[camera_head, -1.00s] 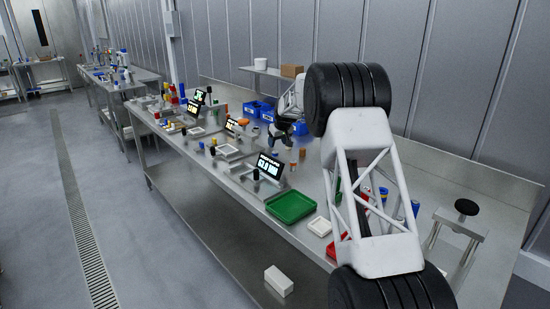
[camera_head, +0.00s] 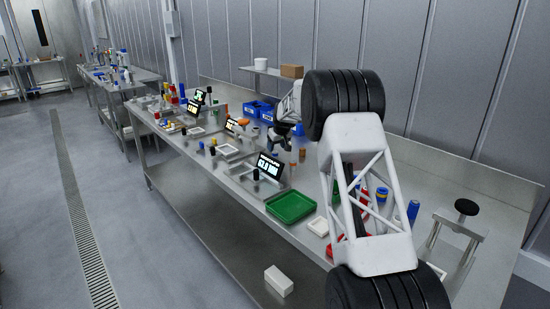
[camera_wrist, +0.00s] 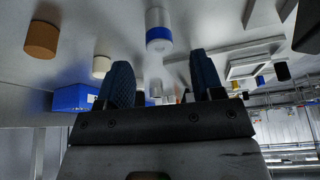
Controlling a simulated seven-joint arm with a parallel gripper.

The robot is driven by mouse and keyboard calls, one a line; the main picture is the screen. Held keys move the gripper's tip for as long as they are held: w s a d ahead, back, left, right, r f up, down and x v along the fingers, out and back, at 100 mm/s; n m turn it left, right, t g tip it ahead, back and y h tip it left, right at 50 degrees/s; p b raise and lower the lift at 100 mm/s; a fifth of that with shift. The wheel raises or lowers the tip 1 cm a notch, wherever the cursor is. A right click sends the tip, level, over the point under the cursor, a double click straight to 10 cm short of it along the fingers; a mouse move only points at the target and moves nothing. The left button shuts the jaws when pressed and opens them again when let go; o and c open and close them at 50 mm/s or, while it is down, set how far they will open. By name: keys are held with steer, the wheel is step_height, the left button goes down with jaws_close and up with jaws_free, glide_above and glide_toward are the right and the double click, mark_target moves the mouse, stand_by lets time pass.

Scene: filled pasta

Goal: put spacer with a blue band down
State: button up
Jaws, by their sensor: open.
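The spacer with a blue band (camera_wrist: 158,30) is a pale cylinder in the wrist view, standing on the steel bench just beyond my fingertips. It lies roughly in line with the gap between them, with no finger visibly touching it. My gripper (camera_wrist: 163,68) is open, its two dark ridged fingers apart with nothing held between them. In the head view my gripper (camera_head: 285,132) is small, low over the far middle of the bench. The spacer cannot be made out surely there.
In the wrist view, a brown cylinder (camera_wrist: 42,38) and a cream cylinder (camera_wrist: 101,66) stand left, near a blue bin (camera_wrist: 70,98). A white frame-like tray (camera_wrist: 250,68) lies right. In the head view, a green tray (camera_head: 290,206) and a tilted display (camera_head: 269,166) sit nearer.

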mark_target(275, 152)
steer(key=shift+x, duration=2.6)
steer(key=shift+s, duration=0.1)
steer(key=c, duration=1.1)
steer(key=shift+r, duration=0.1)
steer(key=shift+r, duration=4.9)
